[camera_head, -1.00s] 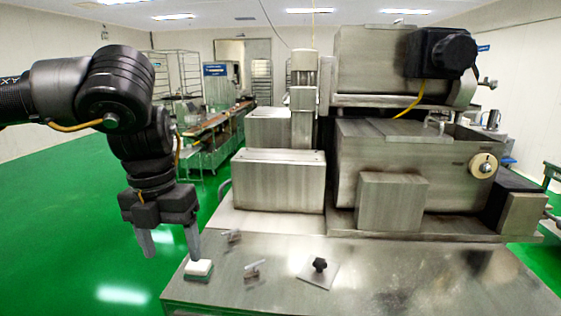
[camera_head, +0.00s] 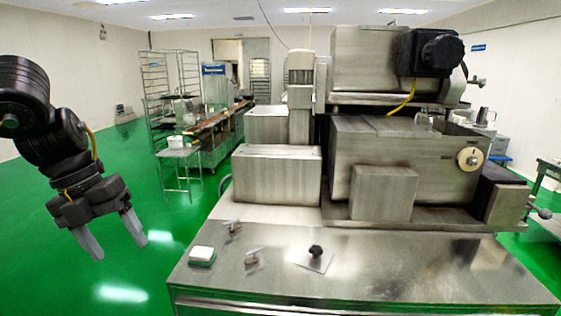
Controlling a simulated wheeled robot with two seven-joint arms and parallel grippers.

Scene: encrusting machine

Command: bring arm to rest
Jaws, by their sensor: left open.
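My left gripper (camera_head: 115,243) hangs over the green floor at the left, clear of the metal table. Its two grey fingers are spread apart and point down, with nothing between them. The arm above it is black and comes in from the left edge. My right gripper is not in view.
The encrusting machine (camera_head: 384,155) stands on a steel table (camera_head: 350,280). On the table's front left lie a white and green sponge-like block (camera_head: 202,255), two small metal parts (camera_head: 252,257) and a plate with a black knob (camera_head: 316,252). The floor (camera_head: 110,280) at left is free.

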